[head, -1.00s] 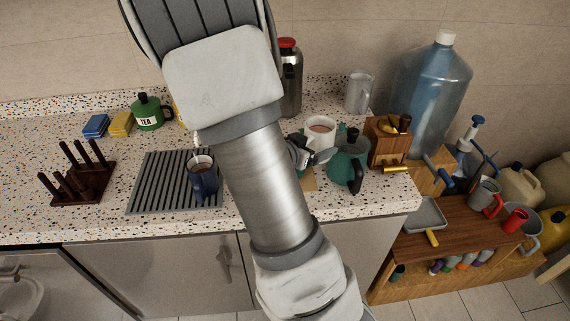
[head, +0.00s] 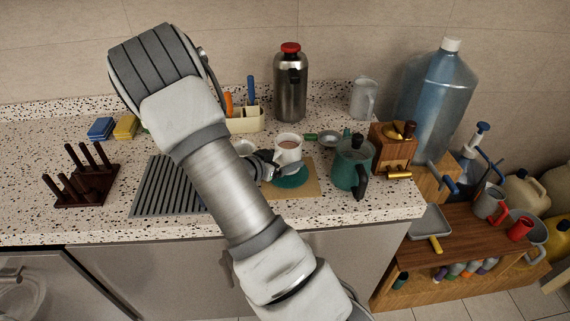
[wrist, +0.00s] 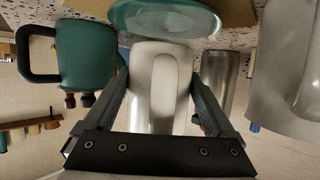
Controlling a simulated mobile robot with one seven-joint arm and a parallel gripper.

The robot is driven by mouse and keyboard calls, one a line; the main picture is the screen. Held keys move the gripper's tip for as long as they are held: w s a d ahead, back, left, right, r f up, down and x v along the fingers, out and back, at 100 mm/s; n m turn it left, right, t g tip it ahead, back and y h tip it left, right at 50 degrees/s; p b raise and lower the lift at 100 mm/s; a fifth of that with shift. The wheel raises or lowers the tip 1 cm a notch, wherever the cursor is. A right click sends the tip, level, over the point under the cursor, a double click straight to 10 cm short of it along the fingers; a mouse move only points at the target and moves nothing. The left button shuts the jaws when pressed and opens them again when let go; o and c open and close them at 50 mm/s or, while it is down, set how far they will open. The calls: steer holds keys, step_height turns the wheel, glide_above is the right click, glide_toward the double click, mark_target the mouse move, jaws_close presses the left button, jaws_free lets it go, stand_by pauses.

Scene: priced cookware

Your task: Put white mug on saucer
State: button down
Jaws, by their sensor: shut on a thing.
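The teal saucer (head: 292,182) lies on a tan board on the counter, just below the mug. In the wrist view the white mug (wrist: 152,88) fills the space between the two fingers of my gripper (wrist: 160,100), with its handle facing the camera. The saucer (wrist: 165,18) shows past the mug's base at the top of that view. I cannot tell whether mug and saucer touch.
A teal pot (head: 350,168) stands right of the saucer, beside a wooden grinder (head: 392,150). A steel flask (head: 291,85) and grey pitcher (head: 363,99) stand behind. A drying rack (head: 165,187) lies left, partly behind my arm, near a dark peg stand (head: 80,178).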

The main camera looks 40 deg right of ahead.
steer(key=shift+f, duration=0.9)
steer(key=shift+f, duration=0.15)
jaws_free()
